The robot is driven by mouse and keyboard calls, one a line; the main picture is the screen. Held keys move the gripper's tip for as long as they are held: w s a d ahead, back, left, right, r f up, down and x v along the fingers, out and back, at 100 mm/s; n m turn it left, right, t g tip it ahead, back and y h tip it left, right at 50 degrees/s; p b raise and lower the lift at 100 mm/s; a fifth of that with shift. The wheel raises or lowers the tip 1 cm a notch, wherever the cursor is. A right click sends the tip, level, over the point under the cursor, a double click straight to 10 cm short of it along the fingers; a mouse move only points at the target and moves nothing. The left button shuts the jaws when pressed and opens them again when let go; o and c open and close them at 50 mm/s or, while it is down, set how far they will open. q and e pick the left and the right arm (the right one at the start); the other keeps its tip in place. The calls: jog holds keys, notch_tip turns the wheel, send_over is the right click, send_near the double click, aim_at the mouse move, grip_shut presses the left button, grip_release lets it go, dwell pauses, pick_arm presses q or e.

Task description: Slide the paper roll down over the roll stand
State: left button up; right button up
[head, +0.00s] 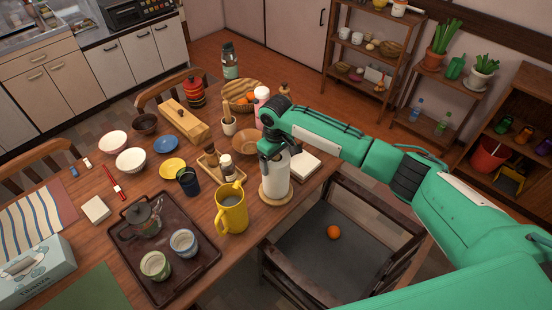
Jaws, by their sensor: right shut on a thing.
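The white paper roll (276,178) is upright near the right edge of the dining table, in the head view. My right gripper (272,152) is shut on its upper end from above. The round wooden base of the roll stand (266,197) shows under and around the roll's lower end. The stand's post does not show. I cannot tell whether the roll rests on the base or hangs slightly above it. My left gripper is not in view.
A yellow pitcher (232,212) stands just left of the roll. A small tray of condiments (211,162), a brown bowl (245,141) and a white square item (301,164) are close by. A chair (335,240) stands against the table's right side.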

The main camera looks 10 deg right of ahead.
jog(key=shift+f, duration=0.45)
jog(key=o, duration=1.2)
jog(key=shift+o, duration=0.2)
notch_tip(320, 180, up, 14)
jog(key=b, duration=0.2)
jog(key=shift+f, duration=0.15)
